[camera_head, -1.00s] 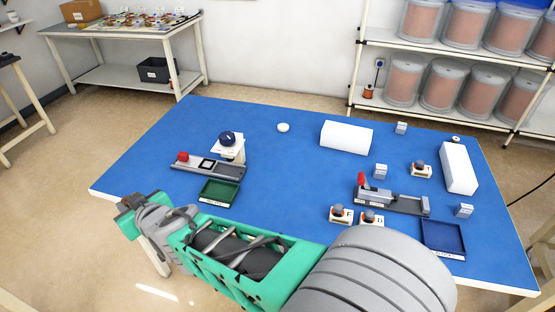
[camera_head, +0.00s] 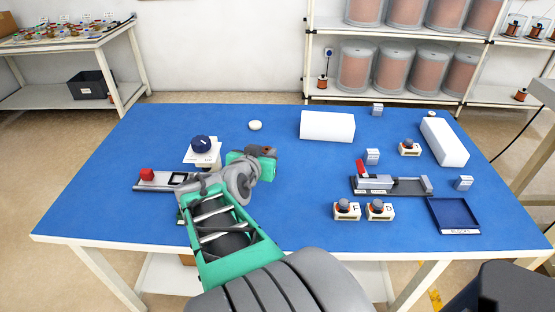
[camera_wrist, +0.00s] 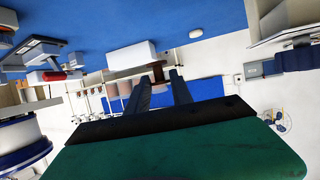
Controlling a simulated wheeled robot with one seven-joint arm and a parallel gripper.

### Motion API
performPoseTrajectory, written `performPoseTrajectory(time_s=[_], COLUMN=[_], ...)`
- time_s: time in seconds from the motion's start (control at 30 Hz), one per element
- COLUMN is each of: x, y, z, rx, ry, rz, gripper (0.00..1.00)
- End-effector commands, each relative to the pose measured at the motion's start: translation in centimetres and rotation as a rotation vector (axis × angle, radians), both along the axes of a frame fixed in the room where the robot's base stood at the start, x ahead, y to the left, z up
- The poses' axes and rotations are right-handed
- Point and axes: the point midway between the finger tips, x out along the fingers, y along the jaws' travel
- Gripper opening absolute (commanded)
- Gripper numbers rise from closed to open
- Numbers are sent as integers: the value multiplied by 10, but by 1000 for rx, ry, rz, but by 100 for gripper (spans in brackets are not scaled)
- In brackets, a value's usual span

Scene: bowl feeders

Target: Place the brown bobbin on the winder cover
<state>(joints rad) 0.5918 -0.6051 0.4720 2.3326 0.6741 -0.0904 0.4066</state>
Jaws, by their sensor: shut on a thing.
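My gripper (camera_head: 268,152) is above the left-middle part of the blue table. It is shut on the brown bobbin (camera_wrist: 157,73), which shows between the two dark fingertips in the wrist view. In the head view the bobbin is only a small dark reddish patch at the fingertips. A white device with a dark blue round top (camera_head: 201,144) stands just left of the gripper; it seems to be the winder.
A small white disc (camera_head: 255,125) and a white box (camera_head: 327,126) lie behind. A grey fixture (camera_head: 390,185) and blue tray (camera_head: 453,214) are at right. The table's middle is clear.

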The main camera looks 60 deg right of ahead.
Motion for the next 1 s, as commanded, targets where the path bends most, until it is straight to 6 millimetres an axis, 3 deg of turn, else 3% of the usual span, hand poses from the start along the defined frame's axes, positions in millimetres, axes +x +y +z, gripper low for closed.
performPoseTrajectory(time_s=[0.13,0.4,0.6,0.8,1.0], x=[-9,12,22,27,27], y=[-20,-93,-126,-141,-140], z=[-8,-43,-85,-103,-131], rx=[1,2,2,0,-2], ry=[1,1,1,-1,-1], rz=[-43,-38,-35,-33,-32], gripper=[0,0,0,0,0])
